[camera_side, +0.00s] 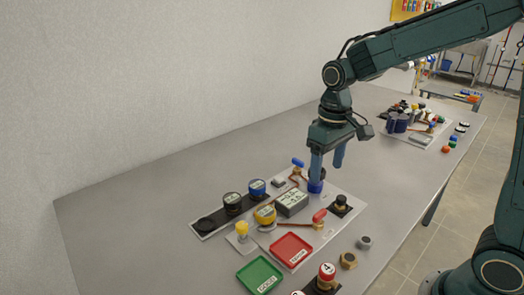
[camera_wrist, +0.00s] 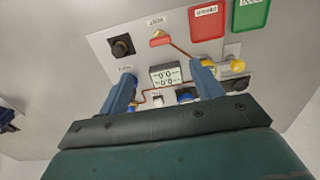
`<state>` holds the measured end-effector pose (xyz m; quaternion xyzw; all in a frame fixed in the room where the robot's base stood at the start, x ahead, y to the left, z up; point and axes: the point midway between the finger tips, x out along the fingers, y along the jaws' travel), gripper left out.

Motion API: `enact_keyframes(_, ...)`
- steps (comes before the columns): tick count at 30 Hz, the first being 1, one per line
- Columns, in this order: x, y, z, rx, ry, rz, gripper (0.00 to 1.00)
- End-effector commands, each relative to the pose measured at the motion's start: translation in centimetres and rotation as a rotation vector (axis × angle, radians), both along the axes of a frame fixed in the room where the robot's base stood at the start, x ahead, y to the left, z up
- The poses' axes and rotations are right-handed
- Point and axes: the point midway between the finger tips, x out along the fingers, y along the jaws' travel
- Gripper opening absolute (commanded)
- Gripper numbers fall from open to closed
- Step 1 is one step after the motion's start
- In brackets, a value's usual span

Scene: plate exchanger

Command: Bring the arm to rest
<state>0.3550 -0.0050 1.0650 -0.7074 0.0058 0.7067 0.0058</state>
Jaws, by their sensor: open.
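My gripper (camera_side: 327,172) is above the far right part of the grey fixture plate (camera_side: 345,188) in the side view. Its two blue fingers are apart, with nothing visible between them. One fingertip appears close to a dark knob with a blue base (camera_side: 316,187); I cannot tell whether they touch. The wrist view shows the open fingers (camera_wrist: 163,85) on either side of a white display box (camera_wrist: 166,75). That box also shows in the side view (camera_side: 292,203). Part of the fixture is hidden behind my gripper.
A red-handled valve (camera_side: 319,217), a blue-handled valve (camera_side: 298,163), a red tray (camera_side: 291,250), a green tray (camera_side: 260,276) and a black rack with round caps (camera_side: 212,222) crowd the near work area. A second cluttered plate (camera_side: 415,135) lies farther back. The table's left side (camera_side: 130,215) is clear.

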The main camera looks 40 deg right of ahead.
Motion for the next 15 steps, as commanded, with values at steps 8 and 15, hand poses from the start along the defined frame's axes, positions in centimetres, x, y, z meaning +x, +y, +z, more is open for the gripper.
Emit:
enact_keyframes(8,-0.01,0.0,0.71,0.0,0.0,0.0,0.65)
enact_keyframes(15,-0.04,0.0,0.72,0.0,-0.001,0.0,0.65)
